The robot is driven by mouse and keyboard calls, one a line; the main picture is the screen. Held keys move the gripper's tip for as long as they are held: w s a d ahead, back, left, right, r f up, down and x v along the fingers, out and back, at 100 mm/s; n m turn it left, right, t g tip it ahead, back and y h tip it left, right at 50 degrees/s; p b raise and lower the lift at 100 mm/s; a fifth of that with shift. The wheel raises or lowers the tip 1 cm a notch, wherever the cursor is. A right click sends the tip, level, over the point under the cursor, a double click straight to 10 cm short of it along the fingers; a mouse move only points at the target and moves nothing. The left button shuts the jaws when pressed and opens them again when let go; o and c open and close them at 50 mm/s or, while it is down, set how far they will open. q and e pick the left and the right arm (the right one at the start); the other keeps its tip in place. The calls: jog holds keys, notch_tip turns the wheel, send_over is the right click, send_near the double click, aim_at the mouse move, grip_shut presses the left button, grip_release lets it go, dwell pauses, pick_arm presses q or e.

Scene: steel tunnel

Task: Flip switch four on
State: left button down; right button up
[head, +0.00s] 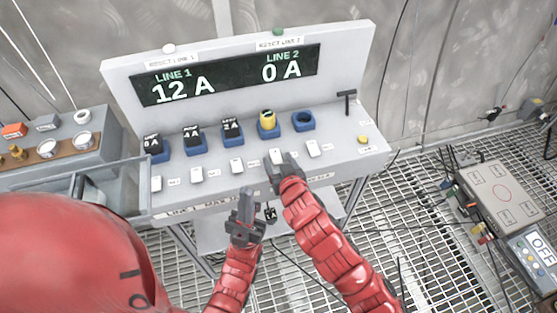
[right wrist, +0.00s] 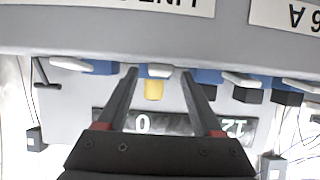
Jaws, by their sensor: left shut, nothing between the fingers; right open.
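The white console (head: 345,60) has a row of white rocker switches along its front. Counting from the left, the fourth switch (head: 277,156) is below the yellow plug (head: 268,122). My right gripper (head: 281,168) is open at this switch, fingers pointing to it. In the right wrist view the white switch (right wrist: 157,70) shows between the two spread fingertips; I cannot tell whether they touch it. My right fingers partly hide its lower part in the head view, and its on or off position is unclear. My left gripper (head: 246,203) is shut and empty, in front of the console's front edge.
The display (head: 230,75) reads 12 A for line 1 and 0 A for line 2. Black plugs (head: 193,136) sit in the left blue sockets; the rightmost blue socket (head: 304,121) is empty. A small black block (head: 270,214) is below the front edge. A T-handle (head: 346,100) stands at right.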

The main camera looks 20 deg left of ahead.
jog(key=shift+w+f, duration=0.1)
grip_shut()
jog(key=r+g+h+p, duration=0.1)
jog(key=p, duration=0.1)
jog(key=shift+w+r+p, duration=0.15)
jog(key=shift+w+p, duration=0.05)
jog(key=shift+p, duration=0.15)
jog(key=shift+w+a+g+h, duration=0.15)
jog(key=shift+a+g+h, duration=0.2)
jog(key=shift+g, duration=0.55)
jog(key=shift+d+f+g+h, duration=0.1)
jog(key=shift+f+g+h, duration=0.1)
jog(key=shift+g+h, duration=0.3)
grip_release()
